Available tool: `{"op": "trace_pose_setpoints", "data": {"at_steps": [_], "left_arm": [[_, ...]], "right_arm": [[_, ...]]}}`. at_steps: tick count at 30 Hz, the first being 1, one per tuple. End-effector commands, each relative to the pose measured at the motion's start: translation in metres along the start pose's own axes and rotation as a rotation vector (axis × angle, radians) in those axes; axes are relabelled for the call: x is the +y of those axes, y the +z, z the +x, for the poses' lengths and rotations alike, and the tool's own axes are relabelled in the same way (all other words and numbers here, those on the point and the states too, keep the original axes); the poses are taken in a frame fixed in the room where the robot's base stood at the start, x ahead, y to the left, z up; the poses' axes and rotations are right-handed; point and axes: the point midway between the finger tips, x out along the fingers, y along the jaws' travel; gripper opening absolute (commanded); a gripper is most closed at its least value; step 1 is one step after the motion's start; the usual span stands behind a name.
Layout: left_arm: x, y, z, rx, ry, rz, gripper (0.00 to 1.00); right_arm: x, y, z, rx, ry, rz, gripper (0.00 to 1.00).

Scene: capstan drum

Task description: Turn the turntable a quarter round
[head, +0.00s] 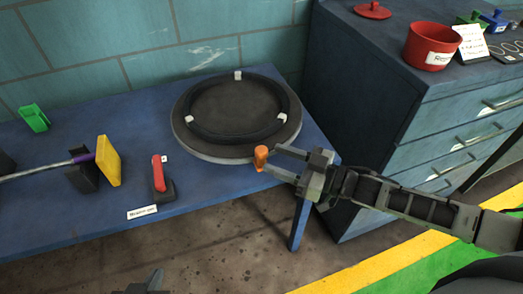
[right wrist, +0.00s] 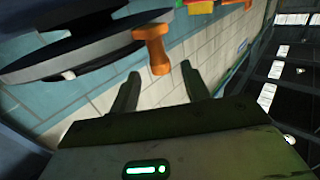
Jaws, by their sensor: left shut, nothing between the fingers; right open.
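The turntable (head: 184,135) is a grey disc on the blue bench, with a dark ring and three white blocks on top. An orange peg (head: 261,154) stands at its front right rim. In the right wrist view, the peg (right wrist: 155,52) hangs beside the dark disc (right wrist: 90,50). My right gripper (head: 271,159) comes from the right, open, with its fingertips close to the peg. The peg shows between and just beyond the fingertips in the right wrist view; contact cannot be told. My left gripper (head: 148,283) is shut and empty at the bottom edge, mostly out of frame.
On the bench (head: 90,220) to the left are a red-handled lever (head: 158,174), a yellow block (head: 107,160) on a rod, and a green piece (head: 33,118). A blue drawer cabinet (head: 385,120) stands right, bearing a red pot (head: 430,45). A tiled wall is behind.

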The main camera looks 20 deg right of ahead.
Motion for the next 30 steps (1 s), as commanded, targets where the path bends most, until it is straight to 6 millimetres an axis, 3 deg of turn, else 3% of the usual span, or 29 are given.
{"op": "trace_pose_setpoints", "data": {"at_steps": [3, 9, 20, 26, 30], "left_arm": [[0.000, -0.001, -0.001, -0.002, -0.001, 0.000, 0.00], [-0.001, 0.003, -0.001, -0.011, -0.003, 0.001, 0.00], [-0.001, 0.004, -0.001, -0.013, -0.004, -0.002, 0.00], [-0.001, 0.002, -0.001, -0.009, -0.004, -0.005, 0.00], [-0.001, 0.002, -0.001, -0.007, -0.004, -0.005, 0.00]], "right_arm": [[0.000, -0.002, 0.024, 0.003, 0.000, 0.000, 0.47], [0.001, 0.000, 0.045, 0.001, 0.001, 0.000, 0.47], [0.000, 0.001, 0.050, -0.002, 0.001, 0.000, 0.47], [0.000, 0.001, 0.050, -0.001, 0.001, 0.000, 0.00], [0.002, 0.001, 0.047, -0.002, -0.002, -0.001, 0.00]]}}
